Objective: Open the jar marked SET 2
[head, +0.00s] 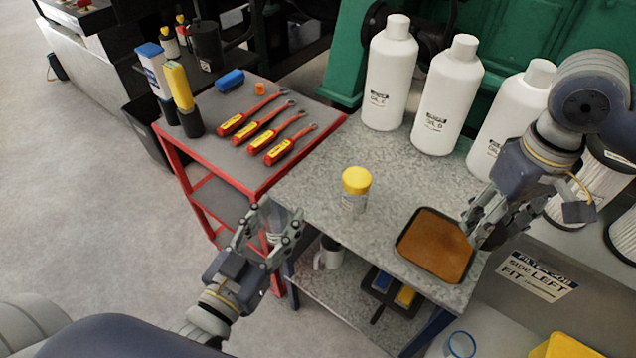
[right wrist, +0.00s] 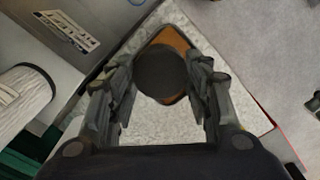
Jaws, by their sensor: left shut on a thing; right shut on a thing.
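My left gripper (head: 270,232) is shut on what looks like a clear, see-through jar (head: 277,214), held off the bench's left edge. No marking can be read on it. My right gripper (head: 484,226) is over the right part of the bench, at the brown tray. In the right wrist view, a dark round disc, like a lid (right wrist: 162,74), sits between the fingers of my right gripper (right wrist: 164,92). The gripper is shut on it. A jar with a yellow lid (head: 355,186) stands upright on the bench; its label is too small to read.
The brown-floored tray (head: 402,247) lies on the grey bench (head: 315,185). White oil bottles (head: 447,95) stand along the back. A red-framed cart (head: 200,150) with several red-handled tools (head: 283,150) is at the left. Filters stand at the right. The bench middle is clear around the yellow-lidded jar.

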